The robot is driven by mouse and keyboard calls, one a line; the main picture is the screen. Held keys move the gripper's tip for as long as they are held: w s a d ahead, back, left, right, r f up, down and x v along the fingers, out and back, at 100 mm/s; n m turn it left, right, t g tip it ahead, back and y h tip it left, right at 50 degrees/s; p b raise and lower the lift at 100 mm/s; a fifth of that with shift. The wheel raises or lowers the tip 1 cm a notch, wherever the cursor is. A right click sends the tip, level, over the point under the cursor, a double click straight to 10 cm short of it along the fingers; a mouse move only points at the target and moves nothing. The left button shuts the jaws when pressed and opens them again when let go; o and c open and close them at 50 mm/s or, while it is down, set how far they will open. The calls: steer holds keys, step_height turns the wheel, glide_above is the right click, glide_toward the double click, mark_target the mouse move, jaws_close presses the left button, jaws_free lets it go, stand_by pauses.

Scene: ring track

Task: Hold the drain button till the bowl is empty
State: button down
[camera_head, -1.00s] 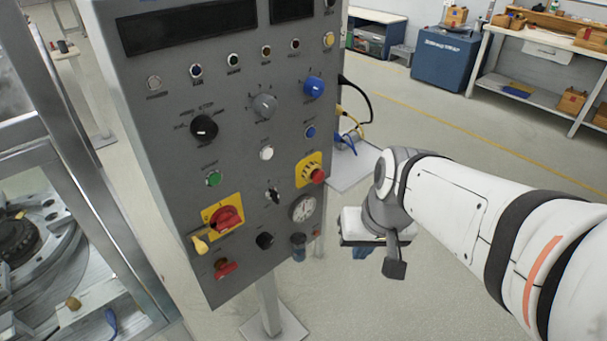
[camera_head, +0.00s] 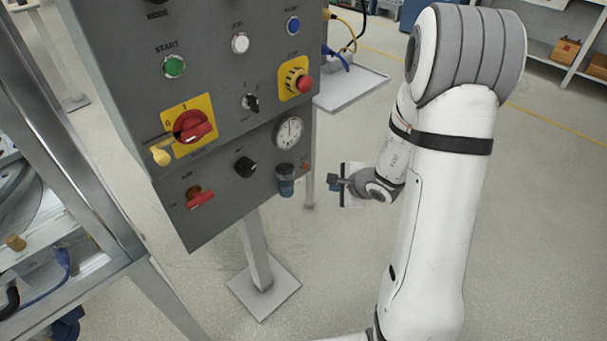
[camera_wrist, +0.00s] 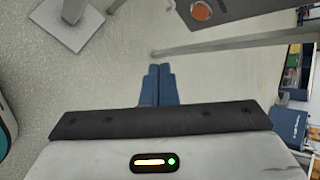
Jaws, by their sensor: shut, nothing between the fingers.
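A small dark-blue bowl (camera_head: 286,186) hangs under the round gauge (camera_head: 288,133) at the lower right of the grey control panel (camera_head: 225,195). Its contents and underside cannot be made out. A small red-orange part (camera_head: 305,167) sits just right of it; I cannot tell whether this is the drain button. In the wrist view a round orange part (camera_wrist: 201,10) shows at the top edge, on a dark surface. My gripper's blue fingers (camera_wrist: 158,84) are shut together and empty. In the head view my gripper is right of the bowl, apart from the panel.
The panel's post stands on a square base plate (camera_head: 264,287). Above the bowl are a red button on yellow (camera_head: 304,84), a red rotary switch (camera_head: 192,126) and a green start button (camera_head: 174,66). A metal frame (camera_head: 85,200) stands left. Open floor lies right of the post.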

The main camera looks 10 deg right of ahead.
mark_target(305, 167)
steer(key=shift+d+f+m+h, duration=0.3)
steer(key=shift+d+f, duration=0.15)
steer(key=shift+f, duration=0.25)
steer(key=shift+w, duration=0.1)
steer(key=w+a+p, duration=0.1)
steer(key=w+a, duration=0.4)
steer(key=w, duration=0.2)
steer(key=shift+a, duration=0.15)
stand_by(0.9)
stand_by(0.9)
steer(key=shift+w+a+b, duration=0.2)
steer(key=shift+w+b, duration=0.15)
steer(key=shift+w, duration=0.1)
